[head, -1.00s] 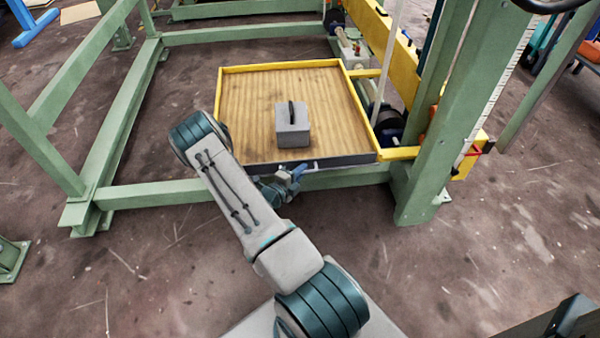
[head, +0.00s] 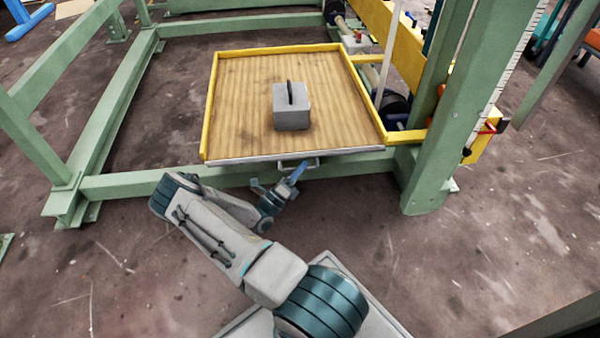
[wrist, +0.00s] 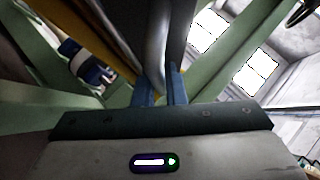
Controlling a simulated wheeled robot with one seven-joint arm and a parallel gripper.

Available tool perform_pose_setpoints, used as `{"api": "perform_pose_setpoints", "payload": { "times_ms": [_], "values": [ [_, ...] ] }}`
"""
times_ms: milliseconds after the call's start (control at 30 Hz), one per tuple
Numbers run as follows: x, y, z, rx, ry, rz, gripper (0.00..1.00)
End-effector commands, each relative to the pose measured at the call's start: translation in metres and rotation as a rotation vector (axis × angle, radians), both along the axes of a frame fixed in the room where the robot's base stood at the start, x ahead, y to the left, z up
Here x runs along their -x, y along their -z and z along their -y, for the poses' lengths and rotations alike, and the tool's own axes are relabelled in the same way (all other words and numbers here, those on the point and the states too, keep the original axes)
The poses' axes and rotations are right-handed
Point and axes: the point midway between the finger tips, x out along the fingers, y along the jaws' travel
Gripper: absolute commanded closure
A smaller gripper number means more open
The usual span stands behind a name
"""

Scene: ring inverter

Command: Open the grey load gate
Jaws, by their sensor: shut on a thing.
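The grey load gate (head: 235,160) is the thin strip along the near edge of the yellow-rimmed wooden platform (head: 240,100). A small pale handle (head: 316,163) sticks out from the gate's near side. My gripper (head: 296,174) is at this handle, below and in front of the gate, with a blue finger showing. In the wrist view my gripper's blue fingers (wrist: 161,88) are close together on a grey bar (wrist: 158,45), which fits the handle. The gate's exact tilt is hard to tell.
A grey block (head: 291,108) with a dark handle stands on the platform. A green post (head: 435,130) rises to the right, and a green beam (head: 130,184) runs beneath the platform's near edge. The floor (head: 480,240) in front is clear.

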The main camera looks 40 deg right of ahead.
Motion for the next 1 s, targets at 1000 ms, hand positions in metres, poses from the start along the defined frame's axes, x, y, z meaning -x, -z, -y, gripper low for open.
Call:
{"api": "perform_pose_setpoints", "payload": {
  "times_ms": [1000],
  "values": [
    [-0.010, 0.027, 0.006, 0.275, 0.000, 0.447, 1.00]
  ]
}}
